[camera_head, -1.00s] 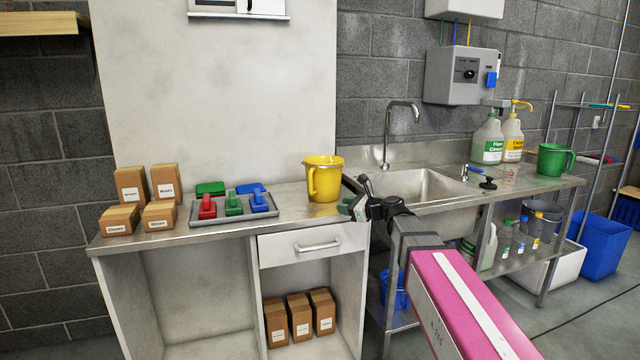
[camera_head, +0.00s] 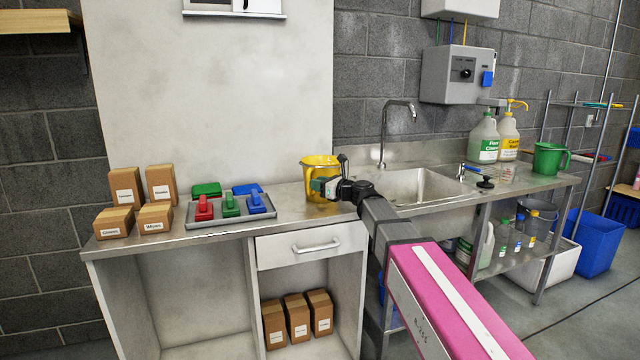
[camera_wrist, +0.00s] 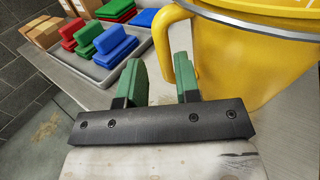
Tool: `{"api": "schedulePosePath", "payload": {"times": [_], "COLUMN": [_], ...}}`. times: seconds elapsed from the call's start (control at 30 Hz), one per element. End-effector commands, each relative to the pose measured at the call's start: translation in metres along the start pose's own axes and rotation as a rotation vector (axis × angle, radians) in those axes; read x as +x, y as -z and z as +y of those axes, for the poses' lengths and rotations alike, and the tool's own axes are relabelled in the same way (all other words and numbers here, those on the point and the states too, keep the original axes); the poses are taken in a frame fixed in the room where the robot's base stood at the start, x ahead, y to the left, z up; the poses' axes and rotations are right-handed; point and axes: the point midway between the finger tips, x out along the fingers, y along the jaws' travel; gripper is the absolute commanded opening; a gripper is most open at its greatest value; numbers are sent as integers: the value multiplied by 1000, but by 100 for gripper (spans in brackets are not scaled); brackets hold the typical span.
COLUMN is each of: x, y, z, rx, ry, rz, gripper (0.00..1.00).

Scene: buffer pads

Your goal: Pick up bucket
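A yellow bucket (camera_head: 318,167) with a side handle stands upright on the metal counter (camera_head: 225,232), near its right end. In the wrist view the bucket (camera_wrist: 240,55) fills the upper right, with its handle (camera_wrist: 163,42) on its left side. My gripper (camera_head: 322,187) is at the front of the bucket. In the wrist view my gripper (camera_wrist: 163,80) has its two green fingers apart, and the handle shows in the gap between them. I cannot tell whether a finger touches the handle or how deep it sits between them. My gripper partly hides the bucket in the head view.
A grey tray (camera_head: 232,218) with red, green and blue blocks lies left of the bucket. Several cardboard boxes (camera_head: 127,187) stand farther left. A sink (camera_head: 420,185) with a tall faucet (camera_head: 384,135) is to the right. A green jug (camera_head: 548,158) stands at the sink's far right.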

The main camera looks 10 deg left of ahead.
Motion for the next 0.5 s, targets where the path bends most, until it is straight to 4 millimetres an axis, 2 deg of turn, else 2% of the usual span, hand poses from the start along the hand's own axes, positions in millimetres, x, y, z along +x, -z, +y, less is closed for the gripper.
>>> {"api": "schedulePosePath", "payload": {"times": [0.33, 0.5], "x": [43, 51], "y": [2, 2], "z": [-4, -3], "rx": [-1, -1], "ry": [-1, 1], "rz": [0, 0], "gripper": [30, 30]}}
